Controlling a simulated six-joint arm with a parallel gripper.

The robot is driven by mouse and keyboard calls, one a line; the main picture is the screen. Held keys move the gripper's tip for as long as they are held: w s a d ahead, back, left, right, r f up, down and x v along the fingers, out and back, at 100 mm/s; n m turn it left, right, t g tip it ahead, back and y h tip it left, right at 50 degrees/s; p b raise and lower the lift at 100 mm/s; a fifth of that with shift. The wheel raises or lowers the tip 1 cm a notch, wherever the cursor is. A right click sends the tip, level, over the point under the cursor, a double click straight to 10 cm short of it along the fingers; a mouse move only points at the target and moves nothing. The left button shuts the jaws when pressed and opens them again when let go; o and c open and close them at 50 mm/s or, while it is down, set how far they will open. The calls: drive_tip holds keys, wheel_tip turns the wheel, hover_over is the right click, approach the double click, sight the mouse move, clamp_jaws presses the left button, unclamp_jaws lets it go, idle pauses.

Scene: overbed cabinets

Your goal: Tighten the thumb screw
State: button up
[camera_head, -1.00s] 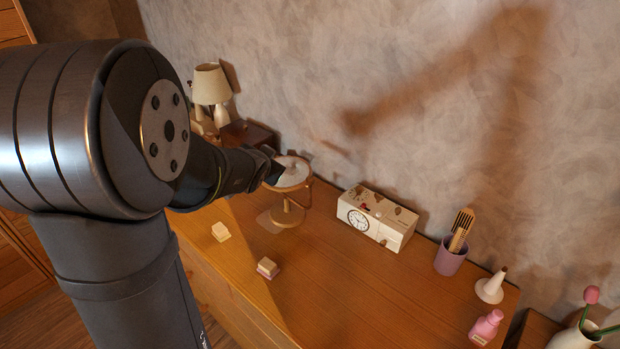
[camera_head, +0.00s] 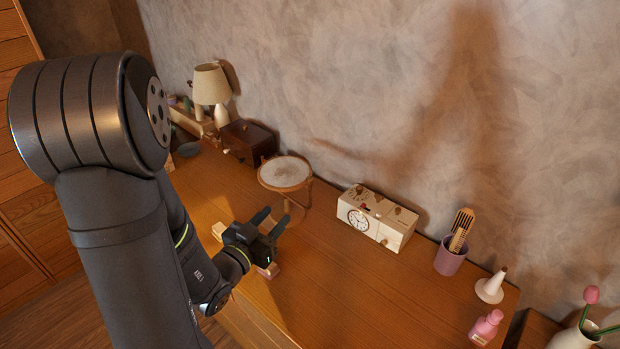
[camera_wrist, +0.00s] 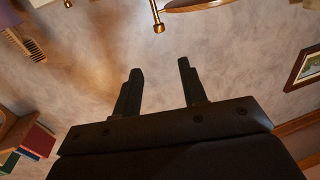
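A round wooden embroidery hoop with pale cloth (camera_head: 285,172) stands on a wooden stand on the dresser. A brass thumb screw (camera_wrist: 157,22) with a rounded end sticks out by the hoop's wooden rim (camera_wrist: 205,4) at the top of the wrist view; it is too small to make out surely in the head view. My gripper (camera_head: 275,217) is on the near side of the hoop, apart from it. Its two fingers are spread with nothing between them, as the wrist view (camera_wrist: 160,70) also shows. My gripper hides part of the stand's base.
A white box with a clock face (camera_head: 378,217) stands right of the hoop, and a dark wooden box (camera_head: 247,142) and lamp (camera_head: 211,84) stand behind left. Small blocks lie beside and partly behind my gripper. A purple cup with a comb (camera_head: 450,257) stands farther right.

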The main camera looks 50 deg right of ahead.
sight(310, 178)
drive_tip(key=w+d, duration=0.1)
drive_tip(key=d, duration=0.4)
drive_tip(key=w+d, duration=0.1)
drive_tip(key=d, duration=0.5)
drive_tip(key=w+d, duration=0.1)
drive_tip(key=d, duration=0.4)
drive_tip(key=shift+w+d, duration=0.15)
drive_tip(key=shift+d, duration=0.25)
drive_tip(key=shift+c, duration=0.2)
clamp_jaws()
drive_tip(key=shift+m+g, duration=0.3)
drive_tip(key=shift+g, duration=0.1)
drive_tip(key=m+g, duration=0.3)
drive_tip(key=g, duration=0.2)
drive_tip(key=shift+w, duration=0.15)
drive_tip(key=m+g+y, duration=0.1)
drive_tip(key=m+g, duration=0.2)
drive_tip(key=g, duration=0.1)
drive_tip(key=m+g+y, duration=0.2)
drive_tip(key=g, duration=0.2)
drive_tip(key=shift+m, duration=0.4)
